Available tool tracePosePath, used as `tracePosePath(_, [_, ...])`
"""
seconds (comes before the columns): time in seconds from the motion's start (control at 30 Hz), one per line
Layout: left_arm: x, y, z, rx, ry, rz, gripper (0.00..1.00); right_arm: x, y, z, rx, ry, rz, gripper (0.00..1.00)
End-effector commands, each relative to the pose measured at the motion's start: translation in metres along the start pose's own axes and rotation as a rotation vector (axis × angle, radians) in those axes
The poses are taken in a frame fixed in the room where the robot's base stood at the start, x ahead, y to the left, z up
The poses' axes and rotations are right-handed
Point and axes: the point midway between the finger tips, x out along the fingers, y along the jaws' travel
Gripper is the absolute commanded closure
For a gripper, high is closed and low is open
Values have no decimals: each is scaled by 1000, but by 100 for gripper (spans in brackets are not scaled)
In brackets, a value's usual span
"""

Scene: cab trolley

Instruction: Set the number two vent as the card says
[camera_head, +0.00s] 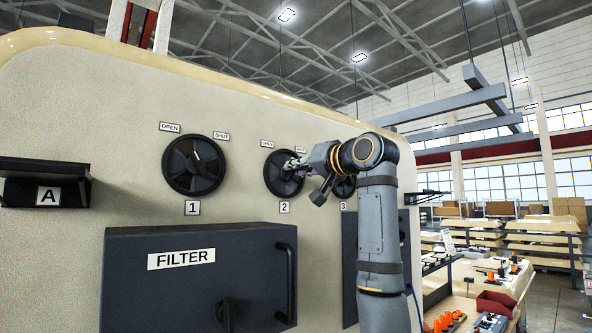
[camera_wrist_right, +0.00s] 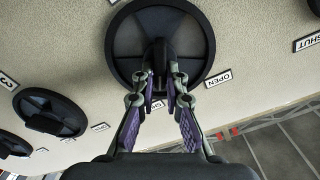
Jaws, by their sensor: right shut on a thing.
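The number two vent is a round black dial (camera_head: 277,173) on the cream panel, above the "2" label (camera_head: 284,207). Small labels sit above it; the left one is too small to read surely in the head view, but reads OPEN (camera_wrist_right: 217,79) in the right wrist view. My right gripper (camera_head: 296,166) reaches it from the right and covers part of it. In the right wrist view my right gripper (camera_wrist_right: 163,80) is shut on the raised grip bar (camera_wrist_right: 158,55) of the dial (camera_wrist_right: 190,35). My left gripper is out of view. No card with a setting shows.
Vent one (camera_head: 195,165) is left, with OPEN and SHUT labels. Vent three (camera_head: 344,187) is partly hidden behind my right arm. The dark FILTER box (camera_head: 150,300) with a handle juts out below. A dark ledge marked A (camera_head: 45,170) is far left.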

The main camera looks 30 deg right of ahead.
Motion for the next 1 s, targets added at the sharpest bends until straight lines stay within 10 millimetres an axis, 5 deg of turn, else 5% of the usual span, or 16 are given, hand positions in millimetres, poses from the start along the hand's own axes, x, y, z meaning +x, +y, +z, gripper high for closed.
tracePosePath(0.23, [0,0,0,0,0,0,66,1,1,2,2,-5,1,100])
tracePosePath(0.27, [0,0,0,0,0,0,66,1,1,2,2,-5,2,85])
tracePosePath(0.4, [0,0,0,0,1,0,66,0,0,1,1,-3,1,66])
tracePosePath(0.77, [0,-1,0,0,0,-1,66,-6,1,0,0,0,1,66])
tracePosePath(1.0, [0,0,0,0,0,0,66,-57,2,-1,-2,4,3,66])
